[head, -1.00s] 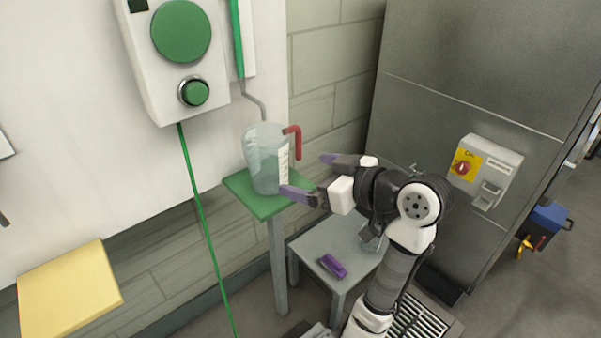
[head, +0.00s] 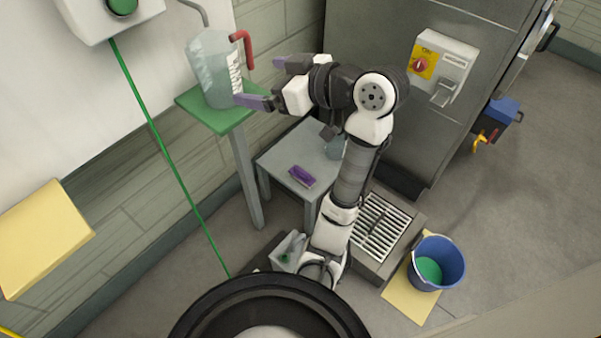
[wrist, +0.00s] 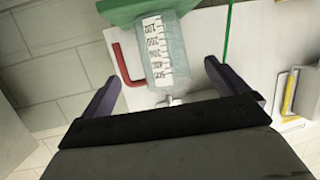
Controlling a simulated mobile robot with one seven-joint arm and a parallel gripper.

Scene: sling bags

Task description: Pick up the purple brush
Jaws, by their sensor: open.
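The purple brush (head: 302,176) lies on the small grey table (head: 281,158) in the head view, below and to the right of the green-topped stand. My gripper (head: 262,82) is open and empty, raised above the level of the grey table. Its purple-tipped fingers point left toward the clear measuring jug with a red handle (head: 215,72). In the wrist view my gripper (wrist: 160,82) is spread wide, with the jug (wrist: 163,50) beyond and between its fingers. The brush is not visible in the wrist view.
The jug stands on a green-topped stand (head: 226,118). A small clear container (head: 335,147) is on the grey table, partly behind my arm. A blue bucket (head: 437,263) and a floor grate (head: 380,228) are at right. A green cord (head: 165,150) hangs at left.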

